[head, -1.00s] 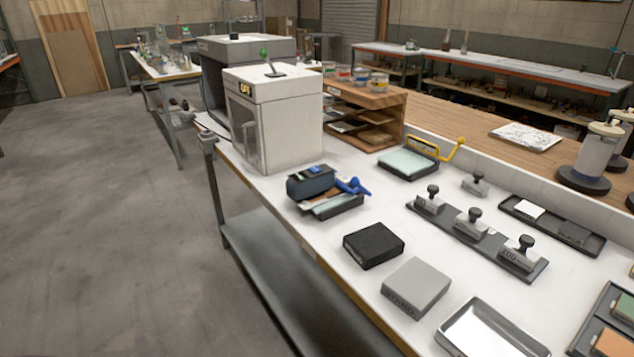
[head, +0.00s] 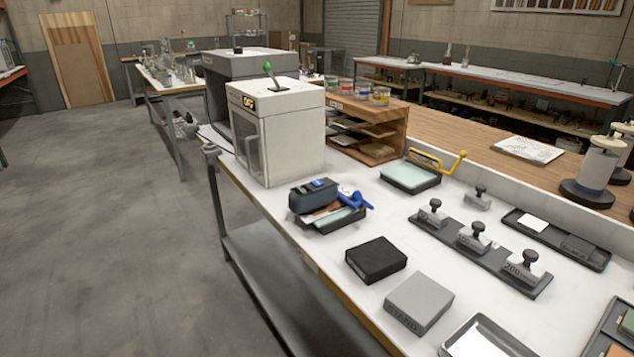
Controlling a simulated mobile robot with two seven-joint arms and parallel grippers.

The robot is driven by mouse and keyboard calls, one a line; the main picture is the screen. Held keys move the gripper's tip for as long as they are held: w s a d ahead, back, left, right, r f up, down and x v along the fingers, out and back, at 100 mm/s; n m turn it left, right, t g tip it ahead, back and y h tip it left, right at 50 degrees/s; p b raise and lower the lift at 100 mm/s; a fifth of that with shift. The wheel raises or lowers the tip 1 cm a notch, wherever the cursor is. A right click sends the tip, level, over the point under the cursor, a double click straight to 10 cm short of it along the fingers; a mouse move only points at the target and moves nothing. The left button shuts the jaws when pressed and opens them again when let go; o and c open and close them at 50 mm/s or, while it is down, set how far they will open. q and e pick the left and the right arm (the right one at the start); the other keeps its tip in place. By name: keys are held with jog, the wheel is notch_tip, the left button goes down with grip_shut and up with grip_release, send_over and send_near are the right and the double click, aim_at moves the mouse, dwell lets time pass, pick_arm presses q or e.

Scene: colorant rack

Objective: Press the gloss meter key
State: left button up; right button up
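A dark blue-grey box-shaped device (head: 312,198) with a small bright blue patch (head: 319,184) on top looks like the gloss meter. It rests in or on a black tray (head: 330,226) near the bench's left edge. A blue tool (head: 352,197) and a pale green plate (head: 345,217) lie beside it in the tray. The key's exact shape is too small to tell. Neither of my grippers is in view.
A white cabinet (head: 290,140) stands behind the device on the white bench (head: 340,285). A black block (head: 376,260) and a grey block (head: 419,302) sit nearer. A rack of handled weights (head: 455,232) is to the right. Open floor (head: 100,240) lies left of the bench.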

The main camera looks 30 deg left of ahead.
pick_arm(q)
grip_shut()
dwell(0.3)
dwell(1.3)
